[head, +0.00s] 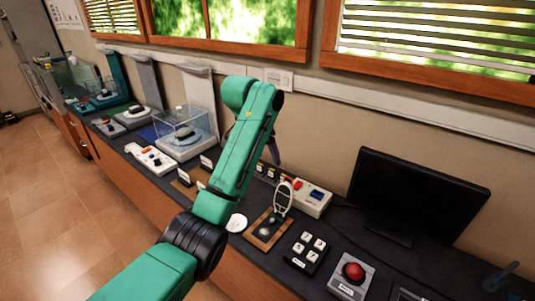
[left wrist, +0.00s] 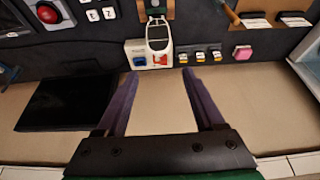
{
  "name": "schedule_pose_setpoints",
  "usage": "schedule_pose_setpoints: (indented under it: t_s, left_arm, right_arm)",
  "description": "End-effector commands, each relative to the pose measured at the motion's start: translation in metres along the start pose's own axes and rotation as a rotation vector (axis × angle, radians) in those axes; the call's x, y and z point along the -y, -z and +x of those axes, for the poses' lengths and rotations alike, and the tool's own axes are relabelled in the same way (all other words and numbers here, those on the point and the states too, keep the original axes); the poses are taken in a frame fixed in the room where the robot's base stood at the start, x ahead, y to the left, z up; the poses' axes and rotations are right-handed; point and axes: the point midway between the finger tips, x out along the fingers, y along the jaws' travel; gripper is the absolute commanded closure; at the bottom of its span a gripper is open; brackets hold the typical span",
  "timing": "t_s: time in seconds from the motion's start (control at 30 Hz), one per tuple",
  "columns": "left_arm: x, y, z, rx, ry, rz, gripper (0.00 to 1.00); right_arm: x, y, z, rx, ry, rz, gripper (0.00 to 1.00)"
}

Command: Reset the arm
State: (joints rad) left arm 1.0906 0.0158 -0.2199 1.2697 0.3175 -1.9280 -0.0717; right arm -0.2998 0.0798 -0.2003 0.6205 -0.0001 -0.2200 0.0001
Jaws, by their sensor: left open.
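My left arm (head: 240,145) is green with black joints. It rises from the bottom of the head view and bends down over the dark counter. In that view my left gripper (head: 275,150) is mostly hidden behind the forearm, with only a dark purple finger showing. In the left wrist view the two purple fingers of my left gripper (left wrist: 160,74) are spread apart. The gap between them is empty, with the plain beige wall behind it. My right gripper does not clearly show.
The counter holds a black monitor (head: 415,200), a red button box (head: 352,274), a keypad (head: 307,248), a white oval-framed device (head: 283,197) and a white control box (head: 313,199). A clear case (head: 185,130) stands farther left. The tiled floor (head: 60,215) is clear.

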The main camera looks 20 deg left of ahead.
Motion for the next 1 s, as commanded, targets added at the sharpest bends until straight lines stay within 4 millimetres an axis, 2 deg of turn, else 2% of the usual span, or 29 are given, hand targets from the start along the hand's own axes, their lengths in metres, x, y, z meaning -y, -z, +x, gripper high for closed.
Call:
schedule_pose_setpoints:
  t_s: [0.07, 0.17, 0.27, 0.3, 0.43, 0.5, 0.6, 0.7, 1.0]
  left_arm:
    - [0.0, -0.005, 0.008, 0.004, -0.001, -0.003, 0.3]
    - [-0.001, -0.032, 0.04, 0.015, -0.004, -0.02, 0.3]
    - [-0.005, -0.083, 0.086, 0.029, 0.0, -0.051, 0.3]
    - [-0.008, -0.108, 0.103, 0.034, 0.003, -0.066, 0.3]
    - [-0.019, -0.193, 0.138, 0.051, 0.023, -0.109, 0.3]
    - [-0.025, -0.23, 0.144, 0.057, 0.035, -0.128, 0.3]
    - [-0.032, -0.271, 0.144, 0.065, 0.05, -0.146, 0.3]
    - [-0.037, -0.302, 0.14, 0.073, 0.062, -0.157, 0.3]
    - [-0.051, -0.369, 0.117, 0.093, 0.093, -0.18, 0.3]
  right_arm:
    - [0.0, 0.0, 0.0, 0.0, 0.0, 0.0, 0.5]
    - [0.0, 0.0, 0.0, 0.001, -0.001, 0.0, 0.5]
    - [-0.001, -0.001, 0.0, 0.001, -0.001, 0.0, 0.5]
    - [-0.001, -0.001, 0.0, 0.002, -0.002, 0.0, 0.5]
    - [-0.002, -0.001, 0.0, 0.001, -0.002, 0.0, 0.5]
    - [-0.002, 0.0, 0.0, 0.001, -0.002, 0.0, 0.5]
    - [-0.002, -0.001, 0.0, 0.001, -0.002, 0.0, 0.5]
    - [-0.001, -0.001, 0.0, 0.002, -0.002, 0.0, 0.5]
    - [-0.001, -0.001, 0.0, 0.002, -0.002, 0.0, 0.5]
